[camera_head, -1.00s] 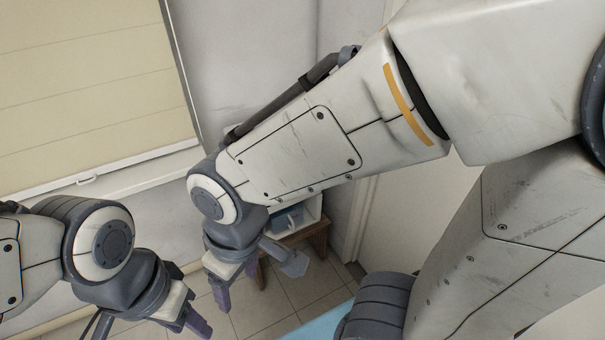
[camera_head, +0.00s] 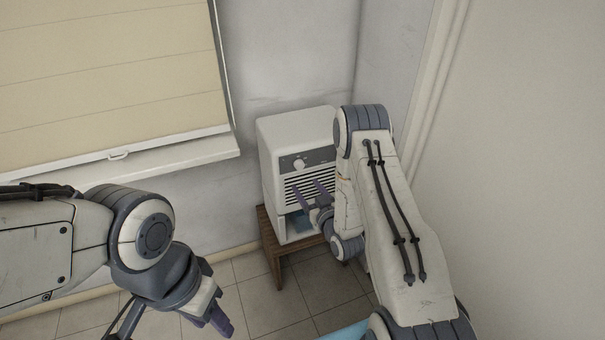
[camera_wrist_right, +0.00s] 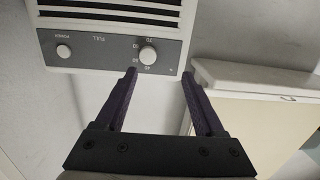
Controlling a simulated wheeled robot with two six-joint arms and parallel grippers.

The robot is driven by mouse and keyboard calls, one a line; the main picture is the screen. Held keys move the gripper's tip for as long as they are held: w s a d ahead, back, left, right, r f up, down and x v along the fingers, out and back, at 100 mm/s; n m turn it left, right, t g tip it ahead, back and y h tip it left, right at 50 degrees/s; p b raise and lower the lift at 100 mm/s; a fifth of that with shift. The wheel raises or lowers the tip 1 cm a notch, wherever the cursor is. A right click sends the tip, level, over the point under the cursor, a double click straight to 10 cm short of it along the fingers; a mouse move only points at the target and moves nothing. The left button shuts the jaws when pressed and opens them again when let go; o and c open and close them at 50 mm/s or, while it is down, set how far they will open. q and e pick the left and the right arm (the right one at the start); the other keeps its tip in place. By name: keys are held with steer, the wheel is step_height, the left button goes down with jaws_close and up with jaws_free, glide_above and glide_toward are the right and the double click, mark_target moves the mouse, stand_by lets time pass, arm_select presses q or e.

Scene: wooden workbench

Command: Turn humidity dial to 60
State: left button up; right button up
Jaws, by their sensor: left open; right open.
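A white dehumidifier (camera_head: 283,135) stands against the back wall with its grey control panel facing me. Its white humidity dial (camera_head: 299,164) shows on the panel. In the right wrist view, which is upside down, the dial (camera_wrist_right: 147,55) is a round knob ringed by small numbers, and its pointer setting is too small to read. My right gripper (camera_head: 309,192) is open and empty in front of the unit, below the panel. In the wrist view its fingertips (camera_wrist_right: 159,73) are close to the dial, one at each side, not closed on it. My left gripper (camera_head: 215,300) is open and empty at lower left.
A smaller power knob (camera_wrist_right: 63,51) sits on the same panel. The dehumidifier rests on a wooden stool (camera_head: 267,238). A window blind (camera_head: 110,70) and sill are at left. Tiled floor (camera_head: 265,300) is clear between my arms.

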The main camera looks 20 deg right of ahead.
mark_target(300, 167)
steer(key=shift+m+t+h, duration=0.3)
steer(key=shift+t, duration=0.2)
steer(key=w, duration=0.3)
steer(key=w+d, duration=0.1)
steer(key=w, duration=0.2)
steer(key=w+p, duration=0.1)
steer(key=w, duration=0.2)
steer(key=shift+w+d+f, duration=0.1)
steer(key=shift+d+f, duration=0.15)
steer(key=shift+f, duration=0.05)
jaws_close()
